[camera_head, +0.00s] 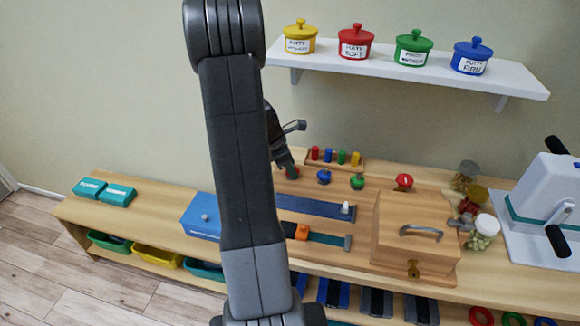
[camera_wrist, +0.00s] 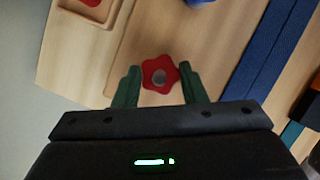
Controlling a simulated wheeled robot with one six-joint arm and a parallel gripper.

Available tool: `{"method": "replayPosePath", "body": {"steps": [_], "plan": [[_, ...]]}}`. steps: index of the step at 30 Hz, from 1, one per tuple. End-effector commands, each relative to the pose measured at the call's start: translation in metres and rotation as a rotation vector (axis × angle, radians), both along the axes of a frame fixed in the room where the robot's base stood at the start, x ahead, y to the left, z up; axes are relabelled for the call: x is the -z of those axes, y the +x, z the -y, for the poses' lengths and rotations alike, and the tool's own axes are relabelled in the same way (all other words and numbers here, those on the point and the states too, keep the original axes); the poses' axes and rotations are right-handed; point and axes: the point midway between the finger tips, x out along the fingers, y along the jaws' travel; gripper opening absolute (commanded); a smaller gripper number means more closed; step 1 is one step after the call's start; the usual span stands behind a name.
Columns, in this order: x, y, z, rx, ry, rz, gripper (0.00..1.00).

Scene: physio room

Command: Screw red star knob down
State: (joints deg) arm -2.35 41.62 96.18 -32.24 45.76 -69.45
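The red star knob (camera_wrist: 160,75) lies between the two green fingers of my gripper (camera_wrist: 160,84) in the wrist view. It has rounded lobes and a grey centre. One finger stands at each side of it, very close. I cannot tell whether they touch it. In the head view my gripper (camera_head: 287,168) points down at the bench, left of the blue knob (camera_head: 323,176) and the green knob (camera_head: 357,181). The red knob is mostly hidden there by my gripper and arm. How far down the knob sits on its thread is not visible.
A rack of coloured pegs (camera_head: 336,158) stands just behind the knobs. A wooden box with a handle (camera_head: 415,240), a red-topped piece (camera_head: 404,181) and jars (camera_head: 484,232) stand to the right. A blue strip (camera_head: 315,207) lies in front. A shelf (camera_head: 400,67) with pots hangs above.

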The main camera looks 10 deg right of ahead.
Motion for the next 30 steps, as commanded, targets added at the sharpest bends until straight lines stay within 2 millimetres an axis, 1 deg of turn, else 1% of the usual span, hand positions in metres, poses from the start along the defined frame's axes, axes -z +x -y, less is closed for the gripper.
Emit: {"method": "replayPosePath", "body": {"steps": [8, 14, 20, 30], "plan": [[-0.0006, 0.0005, -0.0002, 0.018, 0.000, 0.001, 0.15], [-0.0012, 0.0011, -0.0003, 0.100, 0.000, 0.000, 0.15], [-0.0020, 0.0026, -0.0001, 0.252, 0.000, 0.000, 0.15], [-0.0019, 0.0045, 0.0011, 0.572, 0.000, 0.001, 0.15]]}}
